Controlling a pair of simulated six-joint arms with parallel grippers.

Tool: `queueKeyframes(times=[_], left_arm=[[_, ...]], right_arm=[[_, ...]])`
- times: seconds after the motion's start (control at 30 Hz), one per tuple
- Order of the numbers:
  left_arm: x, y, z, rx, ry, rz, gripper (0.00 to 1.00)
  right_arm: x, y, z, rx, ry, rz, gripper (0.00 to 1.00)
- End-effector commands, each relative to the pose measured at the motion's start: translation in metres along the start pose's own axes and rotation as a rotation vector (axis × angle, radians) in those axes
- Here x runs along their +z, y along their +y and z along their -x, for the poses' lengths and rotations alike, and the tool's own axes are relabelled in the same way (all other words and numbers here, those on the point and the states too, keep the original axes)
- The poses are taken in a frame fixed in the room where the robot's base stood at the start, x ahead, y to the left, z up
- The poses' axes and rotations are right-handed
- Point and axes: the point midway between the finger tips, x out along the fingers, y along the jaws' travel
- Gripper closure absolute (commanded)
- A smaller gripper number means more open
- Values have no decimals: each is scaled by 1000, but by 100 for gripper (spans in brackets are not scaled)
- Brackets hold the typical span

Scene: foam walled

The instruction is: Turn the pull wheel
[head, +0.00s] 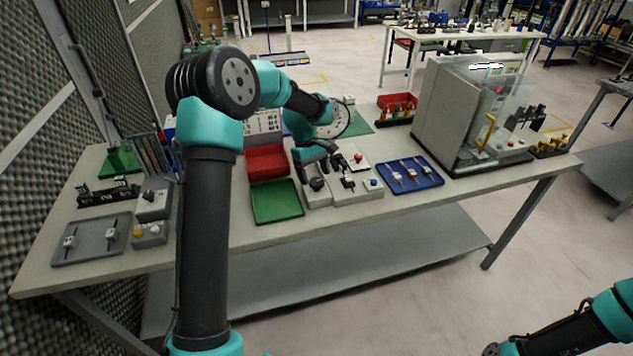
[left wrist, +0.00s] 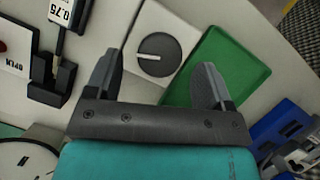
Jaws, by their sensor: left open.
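A round dark knob with a white line (left wrist: 156,55) sits on a pale square plate. It is the wheel-like part nearest my left gripper, but I cannot tell for sure that it is the pull wheel. In the head view the knob (head: 317,184) is on a small light box beside the green tray. My left gripper (head: 322,164) is open and empty just above it. In the left wrist view the knob lies between the two fingertips (left wrist: 157,72), with no contact visible. My right gripper is out of view; only part of that arm shows at the lower right.
The green tray (head: 277,202) and red bin (head: 267,162) are left of the knob. A blue tray with small parts (head: 432,180) and a clear-fronted cabinet (head: 440,110) are to the right. A black bracket (left wrist: 48,90) stands close to the left finger in the wrist view.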

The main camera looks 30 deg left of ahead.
Motion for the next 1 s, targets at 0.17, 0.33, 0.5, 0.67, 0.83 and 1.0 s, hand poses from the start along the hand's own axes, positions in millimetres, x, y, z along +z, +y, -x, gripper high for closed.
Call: queueKeyframes(times=[0.17,0.33,0.5,0.67,0.83,1.0], left_arm=[[0,0,-22,-1,0,0,25],[0,0,-30,0,0,0,25],[0,0,-30,0,0,0,25],[0,0,-30,0,0,0,33],[0,0,-30,0,0,0,50],[0,0,-30,0,0,0,66]], right_arm=[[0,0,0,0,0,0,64],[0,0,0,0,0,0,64],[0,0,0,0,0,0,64],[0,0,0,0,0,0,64],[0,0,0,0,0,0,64],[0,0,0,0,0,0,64]])
